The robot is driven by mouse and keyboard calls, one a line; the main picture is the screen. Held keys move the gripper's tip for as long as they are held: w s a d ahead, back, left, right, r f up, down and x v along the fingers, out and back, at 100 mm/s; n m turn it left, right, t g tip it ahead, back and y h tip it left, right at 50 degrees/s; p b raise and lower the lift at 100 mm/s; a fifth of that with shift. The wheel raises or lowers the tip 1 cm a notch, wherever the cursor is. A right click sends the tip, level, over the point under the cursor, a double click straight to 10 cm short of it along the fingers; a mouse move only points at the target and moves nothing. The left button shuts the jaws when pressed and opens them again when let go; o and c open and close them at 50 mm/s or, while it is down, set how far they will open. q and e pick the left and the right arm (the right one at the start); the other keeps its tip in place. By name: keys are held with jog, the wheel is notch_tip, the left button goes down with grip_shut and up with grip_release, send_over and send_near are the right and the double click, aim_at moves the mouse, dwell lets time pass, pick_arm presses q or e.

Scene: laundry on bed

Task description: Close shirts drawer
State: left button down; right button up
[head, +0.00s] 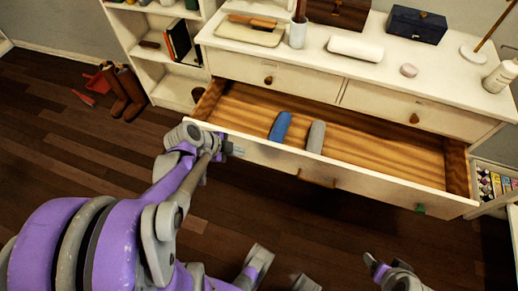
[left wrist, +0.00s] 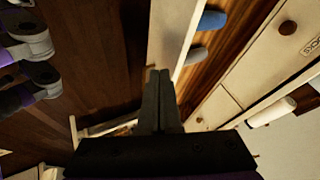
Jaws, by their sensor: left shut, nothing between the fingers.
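The wide lower drawer (head: 360,172) of the white dresser stands pulled out, with its wooden inside showing. A blue rolled cloth (head: 280,127) and a grey rolled cloth (head: 316,137) lie in it. My left gripper (head: 234,149) is shut and empty at the outer face of the drawer front, near its left end. In the left wrist view the closed fingers (left wrist: 158,76) point at the white drawer front (left wrist: 172,35); I cannot tell whether they touch it. No label shows on this drawer.
Two shut upper drawers (head: 270,72) sit above the open one; one reads "SOCKS" in the left wrist view. A white shelf (head: 160,55) stands left, with brown boots (head: 125,92) on the floor. Dark floor (head: 300,220) before the dresser is clear except for my own parts.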

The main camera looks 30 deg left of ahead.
pick_arm(q)
jog(key=f, duration=0.1)
jog(key=b, duration=0.4)
send_near(264, 145)
jog(key=shift+s+d+x, duration=0.15)
jog(key=shift+x, duration=1.4)
jog(key=shift+s+d+x, duration=0.1)
jog(key=shift+s+x, duration=0.05)
jog(key=shift+x, duration=1.45)
jog(key=shift+f, duration=0.1)
jog(key=shift+w+a, duration=0.15)
jog(key=shift+w, duration=0.3)
jog(key=w+a+p, duration=0.1)
jog(key=w+a, duration=0.1)
jog(key=w, duration=0.8)
jog(key=w+a+p, duration=0.1)
jog(key=w+a, duration=0.2)
jog(key=w, duration=0.7)
jog(key=shift+w+a, duration=0.3)
jog(key=shift+w, duration=0.05)
